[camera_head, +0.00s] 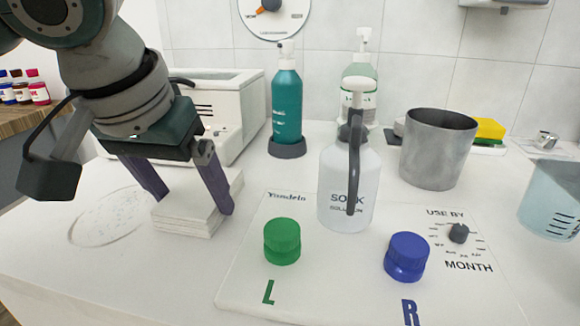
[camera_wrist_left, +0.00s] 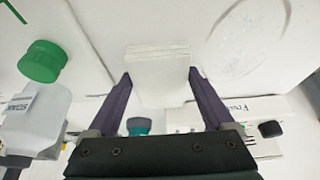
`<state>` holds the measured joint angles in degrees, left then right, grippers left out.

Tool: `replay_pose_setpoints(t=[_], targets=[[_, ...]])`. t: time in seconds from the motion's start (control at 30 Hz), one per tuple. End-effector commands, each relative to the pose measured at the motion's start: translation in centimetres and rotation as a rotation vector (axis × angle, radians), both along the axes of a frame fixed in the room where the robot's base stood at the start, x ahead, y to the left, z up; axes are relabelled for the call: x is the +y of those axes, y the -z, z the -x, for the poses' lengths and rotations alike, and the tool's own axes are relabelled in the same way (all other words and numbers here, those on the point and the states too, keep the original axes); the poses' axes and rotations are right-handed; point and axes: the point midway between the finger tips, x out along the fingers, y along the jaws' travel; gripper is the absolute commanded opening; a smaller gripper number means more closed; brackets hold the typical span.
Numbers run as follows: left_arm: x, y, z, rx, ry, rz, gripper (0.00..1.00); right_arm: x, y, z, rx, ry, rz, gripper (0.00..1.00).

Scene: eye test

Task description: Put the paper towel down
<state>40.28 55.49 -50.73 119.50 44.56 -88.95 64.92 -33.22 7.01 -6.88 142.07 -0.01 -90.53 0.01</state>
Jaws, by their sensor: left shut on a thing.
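The paper towel (camera_head: 183,219) is a small white folded stack with layered edges. My left gripper (camera_head: 194,204) is shut on it, with one dark purple finger on each side. In the left wrist view the paper towel (camera_wrist_left: 158,82) sits between the two fingertips. The stack is low over the white counter (camera_head: 60,265), at or very near its surface; I cannot tell if it touches. A faint drawn oval (camera_head: 105,215) is on the counter just left of the stack. My right gripper is in neither view.
A white board (camera_head: 340,275) with a green knob (camera_head: 282,241), a blue knob (camera_head: 407,257) and a dial lies right of the stack. A white soap bottle (camera_head: 335,190), teal bottle (camera_head: 287,105), metal cup (camera_head: 437,150) and white appliance (camera_head: 238,100) stand behind. The front left counter is clear.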

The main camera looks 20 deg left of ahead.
Motion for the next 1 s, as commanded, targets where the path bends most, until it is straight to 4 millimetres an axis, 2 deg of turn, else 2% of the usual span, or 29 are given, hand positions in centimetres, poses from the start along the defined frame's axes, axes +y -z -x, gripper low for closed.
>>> replay_pose_setpoints(t=[0.03, 0.07, 0.17, 0.47, 0.57, 0.9, 1.0], targets=[[0.0, 0.2, 0.0, 0.002, 0.0, 0.0, 0.41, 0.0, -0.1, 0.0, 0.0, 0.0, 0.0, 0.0], [0.0, 0.1, 0.0, 0.001, 0.0, 0.0, 0.89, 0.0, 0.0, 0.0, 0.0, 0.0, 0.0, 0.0], [0.0, 0.1, 0.0, 0.0, 0.0, 0.0, 1.0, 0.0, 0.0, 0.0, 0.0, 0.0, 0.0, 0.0], [0.0, -0.3, -0.1, -0.002, 0.001, -0.001, 1.0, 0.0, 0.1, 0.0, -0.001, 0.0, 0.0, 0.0], [-0.1, -1.7, 0.4, -0.001, 0.0, 0.001, 1.0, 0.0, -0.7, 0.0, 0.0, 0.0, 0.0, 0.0], [-0.8, -8.7, 3.2, -0.003, 0.002, 0.001, 1.0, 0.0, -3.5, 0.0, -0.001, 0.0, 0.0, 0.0], [-1.0, -10.1, 3.8, -0.001, 0.0, 0.001, 1.0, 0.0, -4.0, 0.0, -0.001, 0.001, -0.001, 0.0]])
